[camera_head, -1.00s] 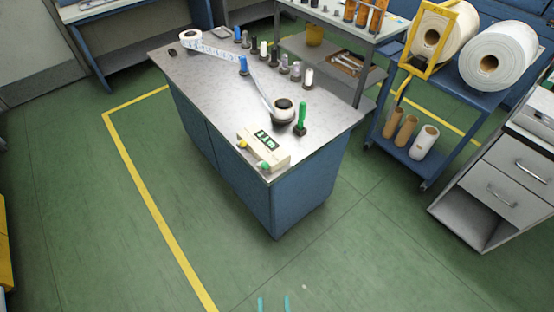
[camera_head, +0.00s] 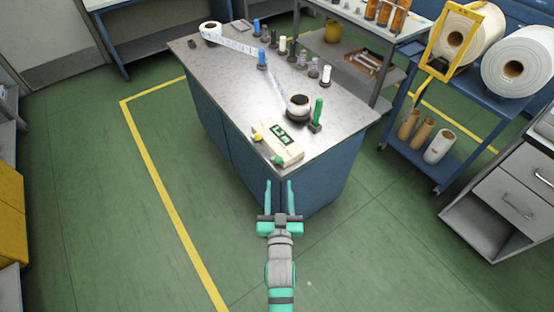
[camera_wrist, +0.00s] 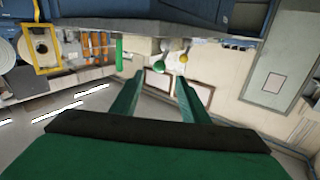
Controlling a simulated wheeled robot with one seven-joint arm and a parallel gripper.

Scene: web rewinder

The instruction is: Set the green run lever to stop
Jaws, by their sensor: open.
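A cream control box (camera_head: 280,143) with a green display sits at the near corner of the metal-topped bench. A short lever with a green knob (camera_head: 278,160) and one with a yellow knob (camera_head: 257,137) stick out from its near side. A tall green handle (camera_head: 318,110) stands upright on a dark base beside it. My gripper (camera_head: 279,184) is open and empty, in front of the bench and below the green knob in the picture. The upside-down wrist view shows the green knob (camera_wrist: 158,68) between and beyond the fingers, with the yellow knob (camera_wrist: 184,58) to its right.
The bench (camera_head: 215,75) carries a label web between two rolls and several coloured handles. A blue cart (camera_head: 450,145) with large white rolls stands at right, near a drawer cabinet (camera_head: 515,175). Green floor in front is clear.

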